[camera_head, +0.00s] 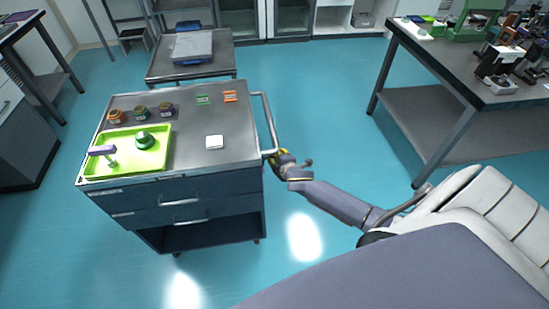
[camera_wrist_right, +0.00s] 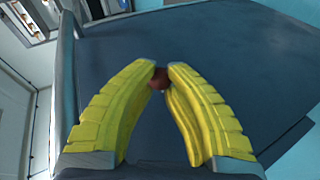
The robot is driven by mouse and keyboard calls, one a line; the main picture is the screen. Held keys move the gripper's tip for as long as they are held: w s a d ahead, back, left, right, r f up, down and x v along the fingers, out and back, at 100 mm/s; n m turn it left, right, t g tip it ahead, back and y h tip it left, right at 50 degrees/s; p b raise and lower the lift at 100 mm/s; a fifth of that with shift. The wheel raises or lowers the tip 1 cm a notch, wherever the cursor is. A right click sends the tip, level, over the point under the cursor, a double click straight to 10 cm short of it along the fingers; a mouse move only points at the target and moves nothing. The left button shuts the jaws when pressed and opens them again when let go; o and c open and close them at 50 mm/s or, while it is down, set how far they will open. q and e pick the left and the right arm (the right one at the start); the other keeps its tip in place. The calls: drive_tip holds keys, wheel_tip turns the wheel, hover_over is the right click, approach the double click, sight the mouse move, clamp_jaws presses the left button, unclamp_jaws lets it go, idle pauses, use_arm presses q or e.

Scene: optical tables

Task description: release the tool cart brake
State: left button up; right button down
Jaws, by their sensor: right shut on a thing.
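The tool cart (camera_head: 186,155) stands left of centre in the head view, with a steel top, drawers and a push handle (camera_head: 268,118) on its right side. My right gripper (camera_head: 277,156) is at the near end of that handle, beside the cart's right front corner. In the right wrist view, its yellow fingers (camera_wrist_right: 160,76) are closed at the tips on a small red-brown knob (camera_wrist_right: 158,82), which looks like the brake's; most of it is hidden between the fingers. In the head view the knob is too small to make out. My left gripper is not in view.
On the cart top are a green tray (camera_head: 124,166) with a purple-handled tool, several small jars, green and orange pieces and a white block (camera_head: 215,142). A second cart (camera_head: 220,66) stands behind. A workbench (camera_head: 440,65) is at right. Floor between is clear.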

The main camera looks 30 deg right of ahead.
drive_tip(key=c, duration=1.2)
unclamp_jaws()
drive_tip(key=shift+s+f, duration=0.1)
drive_tip(key=shift+f, duration=0.05)
drive_tip(key=shift+v, duration=6)
drive_tip(key=shift+a, duration=0.15)
